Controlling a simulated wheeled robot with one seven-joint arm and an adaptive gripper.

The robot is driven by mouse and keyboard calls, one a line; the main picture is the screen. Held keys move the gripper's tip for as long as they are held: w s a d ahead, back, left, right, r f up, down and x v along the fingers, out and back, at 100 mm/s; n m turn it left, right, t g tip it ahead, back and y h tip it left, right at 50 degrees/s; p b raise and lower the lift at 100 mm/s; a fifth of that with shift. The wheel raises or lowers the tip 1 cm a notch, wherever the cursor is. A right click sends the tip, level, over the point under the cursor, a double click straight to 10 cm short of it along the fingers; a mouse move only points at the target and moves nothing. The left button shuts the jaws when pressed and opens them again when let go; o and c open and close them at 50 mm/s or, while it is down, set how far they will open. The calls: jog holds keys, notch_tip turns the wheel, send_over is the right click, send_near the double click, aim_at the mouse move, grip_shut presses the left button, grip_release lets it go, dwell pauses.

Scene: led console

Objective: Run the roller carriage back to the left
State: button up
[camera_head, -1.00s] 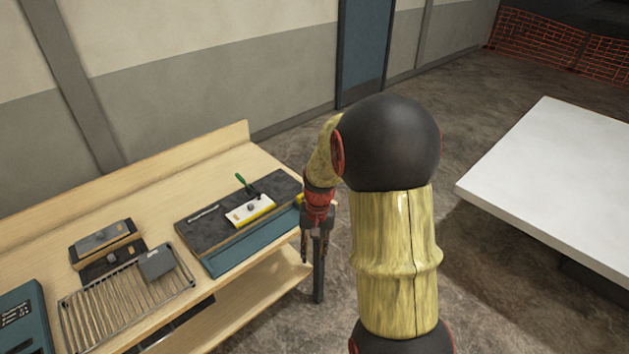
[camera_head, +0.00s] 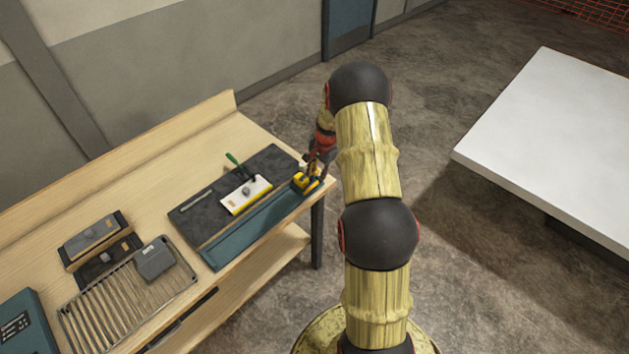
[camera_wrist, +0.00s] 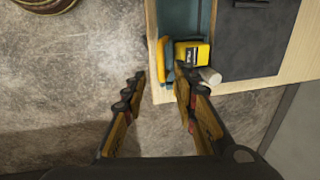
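The roller carriage is a yellow and dark block (camera_head: 306,183) at the right end of a teal channel (camera_head: 256,228) along the bench's front edge. In the wrist view the carriage (camera_wrist: 192,54) shows a black label, an upright yellow piece at its side and a pale cylinder (camera_wrist: 210,75). My gripper (camera_wrist: 160,82) is open and empty in the wrist view. One finger is close to the carriage's yellow side piece and the other is out over the floor. I cannot tell whether the near finger touches it. In the head view the gripper is mostly hidden at the bench's right end.
A wire rack (camera_head: 110,315) and dark boxes (camera_head: 92,236) stand further left. A white table (camera_head: 560,145) is at the right.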

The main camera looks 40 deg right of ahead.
aim_at(313, 185)
jog(key=f, duration=0.3)
jog(key=w+f, duration=0.1)
jog(key=f, duration=0.2)
jog(key=shift+w+f+p, duration=0.15)
jog(key=shift+f+p, duration=0.15)
jog(key=shift+p, duration=0.1)
jog(key=shift+a, duration=0.1)
jog(key=shift+c, duration=0.8)
grip_shut()
